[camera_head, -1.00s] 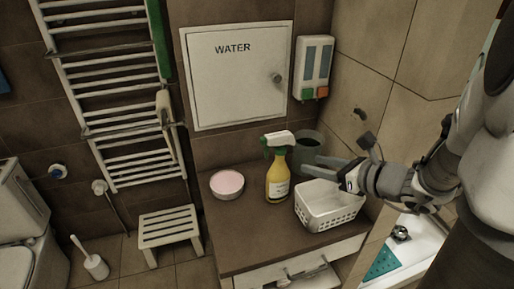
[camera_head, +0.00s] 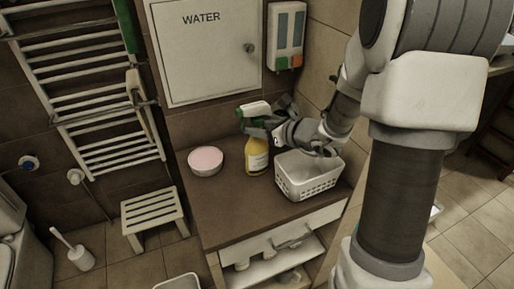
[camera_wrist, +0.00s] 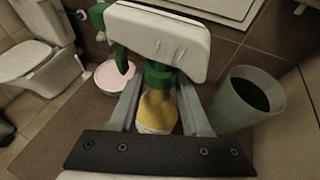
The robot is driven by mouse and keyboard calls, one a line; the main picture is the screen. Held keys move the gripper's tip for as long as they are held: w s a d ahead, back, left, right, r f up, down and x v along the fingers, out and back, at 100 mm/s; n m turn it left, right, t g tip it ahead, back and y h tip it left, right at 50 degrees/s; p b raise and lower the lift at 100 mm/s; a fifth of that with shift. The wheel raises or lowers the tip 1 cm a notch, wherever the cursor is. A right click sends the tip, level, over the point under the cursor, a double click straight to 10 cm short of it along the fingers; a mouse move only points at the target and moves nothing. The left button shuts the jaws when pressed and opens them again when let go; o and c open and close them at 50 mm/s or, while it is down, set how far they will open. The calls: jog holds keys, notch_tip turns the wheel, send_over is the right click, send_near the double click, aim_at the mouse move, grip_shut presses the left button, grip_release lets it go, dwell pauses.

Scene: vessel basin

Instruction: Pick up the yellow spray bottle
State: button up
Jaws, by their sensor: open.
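The yellow spray bottle (camera_head: 257,157) stands upright on the brown cabinet top, with a green and white spray head. In the wrist view the bottle (camera_wrist: 157,112) sits between the two fingers of my gripper (camera_wrist: 158,100), below its spray head. The fingers are open on either side of it, with a small gap visible. In the head view my gripper (camera_head: 262,125) reaches the bottle's neck from the right and hides part of it.
A white basket (camera_head: 308,178) stands right of the bottle, under my arm. A round pink-topped bowl (camera_head: 205,161) is to its left. A grey cup (camera_wrist: 246,98) is close to the right finger. The WATER panel (camera_head: 207,50) is behind. The cabinet top's front left is clear.

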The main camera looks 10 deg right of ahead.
jog(key=x, duration=0.3)
jog(key=shift+w+a+f, duration=0.1)
grip_shut()
dwell(1.4)
